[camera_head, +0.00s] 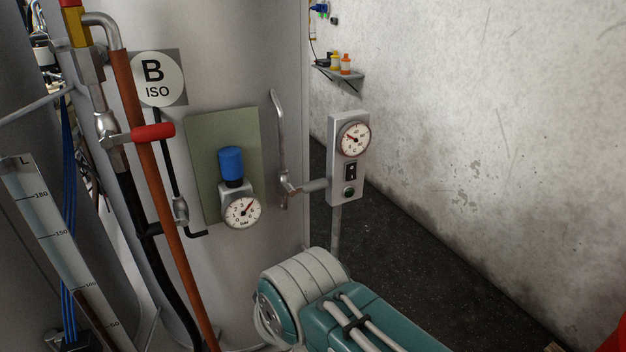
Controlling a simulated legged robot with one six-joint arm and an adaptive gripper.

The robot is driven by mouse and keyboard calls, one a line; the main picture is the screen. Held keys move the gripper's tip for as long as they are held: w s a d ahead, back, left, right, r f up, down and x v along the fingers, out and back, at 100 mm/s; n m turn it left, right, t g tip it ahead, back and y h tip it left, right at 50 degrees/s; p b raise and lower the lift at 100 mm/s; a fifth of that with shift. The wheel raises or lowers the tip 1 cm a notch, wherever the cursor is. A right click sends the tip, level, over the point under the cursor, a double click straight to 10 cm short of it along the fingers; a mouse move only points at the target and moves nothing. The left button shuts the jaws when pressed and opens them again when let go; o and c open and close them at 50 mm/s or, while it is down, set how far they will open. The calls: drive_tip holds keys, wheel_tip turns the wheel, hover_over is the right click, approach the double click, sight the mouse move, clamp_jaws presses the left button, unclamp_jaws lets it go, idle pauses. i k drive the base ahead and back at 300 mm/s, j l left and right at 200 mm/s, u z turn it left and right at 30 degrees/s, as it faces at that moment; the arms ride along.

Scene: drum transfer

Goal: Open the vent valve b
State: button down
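A grey tank (235,70) fills the middle of the view and carries a round "B ISO" sign (155,78). Left of and below the sign, a valve with a red handle (152,133) sits on the pipework; the handle points right, across the orange pipe. A bare metal lever (277,120) stands upright on a fitting at the tank's right side. No label reading "vent" shows, so I cannot tell which of these is vent valve B. My gripper is not in view; only a teal and grey arm link of mine shows at the bottom.
A blue-knobbed regulator (231,163) with a bar gauge (242,212) sits on a green plate (200,165). A gauge and switch box (347,180) stands right of the lever. An orange pipe (152,180) and hoses run down the left. Dark floor (415,240) is open at right.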

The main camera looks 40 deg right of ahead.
sight(314, 185)
drive_tip(key=l+z, duration=0.2)
drive_tip(key=z, duration=0.65)
drive_tip(key=i+j, duration=0.1)
drive_tip(key=i, duration=0.25)
drive_tip(key=z, duration=0.05)
